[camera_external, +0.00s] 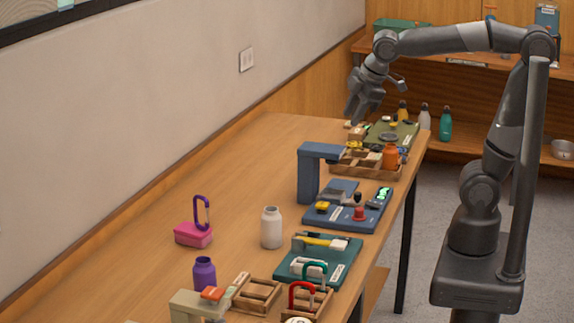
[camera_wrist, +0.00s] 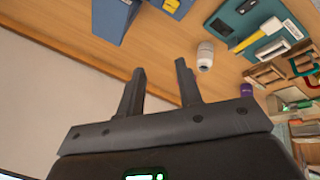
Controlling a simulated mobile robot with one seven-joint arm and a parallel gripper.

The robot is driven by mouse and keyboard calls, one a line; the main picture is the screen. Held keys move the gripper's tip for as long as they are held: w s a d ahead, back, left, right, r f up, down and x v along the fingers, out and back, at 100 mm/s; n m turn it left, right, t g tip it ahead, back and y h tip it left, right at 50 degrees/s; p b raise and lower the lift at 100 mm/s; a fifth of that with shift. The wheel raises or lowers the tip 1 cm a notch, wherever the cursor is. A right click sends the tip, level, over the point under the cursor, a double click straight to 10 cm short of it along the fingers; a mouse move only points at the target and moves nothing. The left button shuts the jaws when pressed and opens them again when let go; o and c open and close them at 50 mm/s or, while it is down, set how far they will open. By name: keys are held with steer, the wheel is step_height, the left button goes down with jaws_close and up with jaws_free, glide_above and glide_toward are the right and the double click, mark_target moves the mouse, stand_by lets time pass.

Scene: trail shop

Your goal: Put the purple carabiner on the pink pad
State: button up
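The purple carabiner (camera_external: 202,213) stands upright at the pink pad (camera_external: 193,236), a small block on the left of the table. Its lower end meets the pad's top and it appears to rest there; exact contact is hard to tell. My gripper (camera_external: 355,112) is far from both, raised above the back end of the table. In the wrist view my gripper (camera_wrist: 160,68) has its two fingers apart with nothing between them. The carabiner and the pad cannot be made out in the wrist view.
A white bottle (camera_external: 271,228) stands right of the pad, and a purple bottle (camera_external: 204,274) stands in front. A blue stand (camera_external: 308,175), blue tray (camera_external: 345,218), green tray (camera_external: 325,268) and wooden boxes line the right side. The table's left-middle is clear.

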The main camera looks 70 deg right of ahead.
steer(key=s+d+f+m, duration=0.2)
steer(key=s+m, duration=0.2)
steer(key=s, duration=0.2)
steer(key=s+d+f+m, duration=0.1)
steer(key=s+f+m, duration=0.2)
steer(key=s+m, duration=0.1)
steer(key=shift+s+d+f+m+t+y, duration=0.3)
steer(key=shift+s+d+f, duration=0.05)
steer(key=shift+s, duration=0.55)
